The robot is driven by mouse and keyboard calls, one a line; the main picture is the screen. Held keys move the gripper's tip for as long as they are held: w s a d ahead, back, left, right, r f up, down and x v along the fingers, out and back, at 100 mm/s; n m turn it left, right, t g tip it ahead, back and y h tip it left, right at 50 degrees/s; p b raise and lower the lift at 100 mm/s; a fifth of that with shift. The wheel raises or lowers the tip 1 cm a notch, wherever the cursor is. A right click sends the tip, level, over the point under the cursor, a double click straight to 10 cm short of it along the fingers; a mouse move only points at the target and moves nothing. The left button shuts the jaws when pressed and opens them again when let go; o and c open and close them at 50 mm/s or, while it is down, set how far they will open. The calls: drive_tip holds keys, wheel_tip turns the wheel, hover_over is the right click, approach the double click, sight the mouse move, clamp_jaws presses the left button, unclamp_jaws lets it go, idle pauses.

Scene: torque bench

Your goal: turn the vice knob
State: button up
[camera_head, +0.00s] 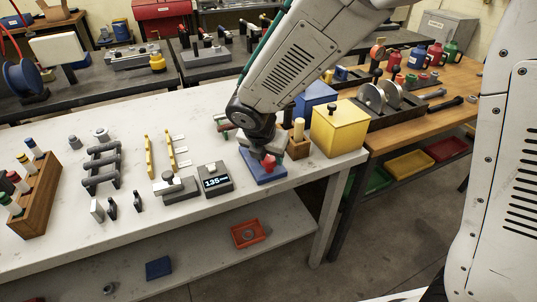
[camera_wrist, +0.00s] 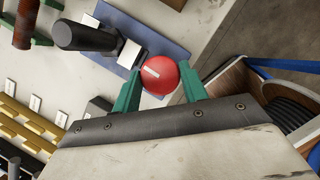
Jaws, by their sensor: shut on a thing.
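The red knob (camera_head: 269,162) sits on a blue base (camera_head: 258,174) near the front right end of the white bench. My gripper (camera_head: 265,152) reaches down onto it from above and hides part of it. In the wrist view the round red knob (camera_wrist: 160,75) shows a white mark on its face. The green fingers of my gripper (camera_wrist: 161,74) stand on either side of it, shut on it. The blue base (camera_wrist: 178,50) lies behind the knob, with a dark cylinder (camera_wrist: 85,37) beside it.
A grey unit with a lit display (camera_head: 216,180) stands left of the blue base. A wooden block (camera_head: 298,146) and a yellow box (camera_head: 339,127) stand close on the right. A wooden rack (camera_head: 35,195) is at the far left.

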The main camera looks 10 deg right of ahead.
drive_tip(key=m, duration=0.2)
drive_tip(key=m+g+h, duration=0.1)
drive_tip(key=m, duration=0.2)
drive_tip(key=shift+w+a+g, duration=0.15)
drive_tip(key=shift+g, duration=0.15)
drive_tip(key=m+g, duration=0.1)
drive_tip(key=m, duration=0.2)
drive_tip(key=m+g+h, duration=0.1)
drive_tip(key=m, duration=0.2)
drive_tip(key=shift+w, duration=0.15)
drive_tip(key=shift+m, duration=0.3)
drive_tip(key=o, duration=1)
drive_tip(key=shift+c, duration=0.2)
drive_tip(key=shift+a+r, duration=0.1)
drive_tip(key=v, duration=0.7)
drive_tip(key=shift+r, duration=0.3)
